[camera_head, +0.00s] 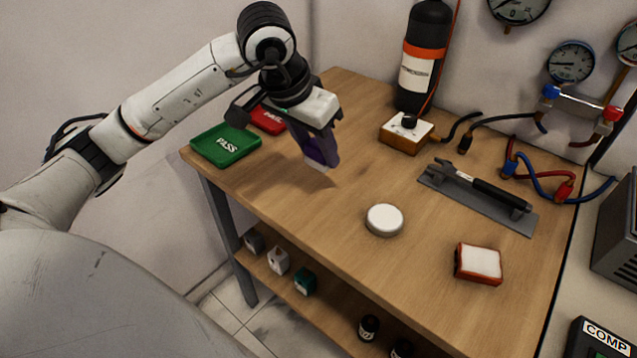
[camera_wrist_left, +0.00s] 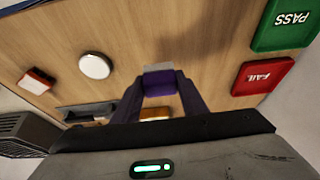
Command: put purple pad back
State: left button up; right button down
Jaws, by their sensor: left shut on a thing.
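My left gripper (camera_head: 322,158) is shut on the purple pad (camera_head: 318,150), a small block with a pale face pointing down. It holds the pad above the left part of the wooden table (camera_head: 350,285); a shadow lies on the wood beside it. In the left wrist view the pad (camera_wrist_left: 160,82) shows between the two fingertips (camera_wrist_left: 161,92), its pale end away from the gripper. The fingers hide part of the pad in the head view. My right gripper is not in view.
A green PASS tray (camera_head: 226,146) and red FAIL tray (camera_head: 268,119) lie left. A white disc (camera_head: 384,220), red-edged pad (camera_head: 478,263), tool on a grey plate (camera_head: 478,196) and knob box (camera_head: 406,132) occupy the table. Small blocks, including a teal one (camera_head: 305,281), stand on the lower shelf.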

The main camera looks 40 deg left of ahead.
aim_at(314, 168)
pick_arm(q)
jog(key=shift+f, duration=3.5)
jog(key=shift+f, duration=0.1)
jog(key=shift+f, duration=0.15)
jog(key=o, duration=1)
jog(key=shift+r, duration=0.6)
jog(key=v, duration=1.1)
jog(key=shift+s+r, duration=0.1)
jog(key=shift+r, duration=0.05)
